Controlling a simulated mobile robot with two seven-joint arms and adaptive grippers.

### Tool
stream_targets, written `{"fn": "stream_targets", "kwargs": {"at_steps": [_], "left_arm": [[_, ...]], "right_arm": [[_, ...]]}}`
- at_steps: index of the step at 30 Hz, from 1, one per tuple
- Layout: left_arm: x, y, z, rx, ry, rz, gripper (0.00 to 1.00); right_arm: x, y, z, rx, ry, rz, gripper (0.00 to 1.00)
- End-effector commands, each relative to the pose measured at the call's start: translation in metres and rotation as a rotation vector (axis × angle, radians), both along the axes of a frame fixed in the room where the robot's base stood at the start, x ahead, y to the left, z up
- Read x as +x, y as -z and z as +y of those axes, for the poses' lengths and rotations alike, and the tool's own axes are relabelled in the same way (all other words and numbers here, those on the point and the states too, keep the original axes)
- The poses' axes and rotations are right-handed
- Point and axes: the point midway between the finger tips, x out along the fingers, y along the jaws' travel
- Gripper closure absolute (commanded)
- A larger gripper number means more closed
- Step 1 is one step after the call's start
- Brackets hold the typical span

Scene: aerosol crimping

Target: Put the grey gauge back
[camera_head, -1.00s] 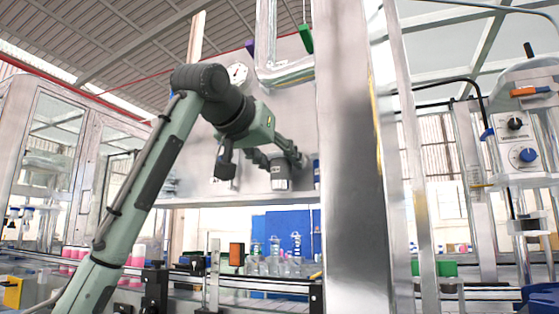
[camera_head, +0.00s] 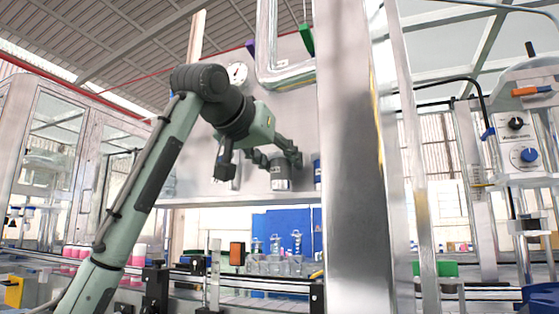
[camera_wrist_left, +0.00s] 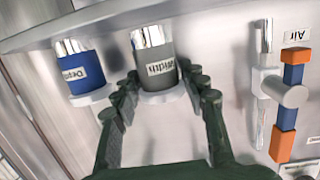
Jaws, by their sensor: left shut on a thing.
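The grey gauge (camera_wrist_left: 155,62) is a short cylinder with a bright metal end and an upside-down "Width" label. It sits in a pale round holder on the wall panel in the left wrist view. My left gripper (camera_wrist_left: 160,85) is shut on it, with dark green fingers on both sides. In the head view the grey gauge (camera_head: 280,172) is at the panel's lower edge, and my left gripper (camera_head: 279,158) reaches it from the left. The fingers hide part of its sides. My right gripper is not in view.
A blue gauge (camera_wrist_left: 82,72) stands in its own holder beside the grey one. An orange and blue air valve (camera_wrist_left: 290,95) is on the other side. A broad metal post (camera_head: 350,160) rises right of the gauges. A conveyor with containers runs below.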

Motion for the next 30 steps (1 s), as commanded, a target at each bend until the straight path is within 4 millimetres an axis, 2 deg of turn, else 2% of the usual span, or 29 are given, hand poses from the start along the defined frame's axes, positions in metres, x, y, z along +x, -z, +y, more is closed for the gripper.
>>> {"fn": "stream_targets", "kwargs": {"at_steps": [29,30], "left_arm": [[0.0,0.011,0.0,-0.001,0.0,-0.002,0.91],[0.0,0.011,0.0,-0.001,0.0,-0.002,0.56]], "right_arm": [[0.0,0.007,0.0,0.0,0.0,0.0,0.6],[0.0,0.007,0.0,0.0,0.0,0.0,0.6]]}}
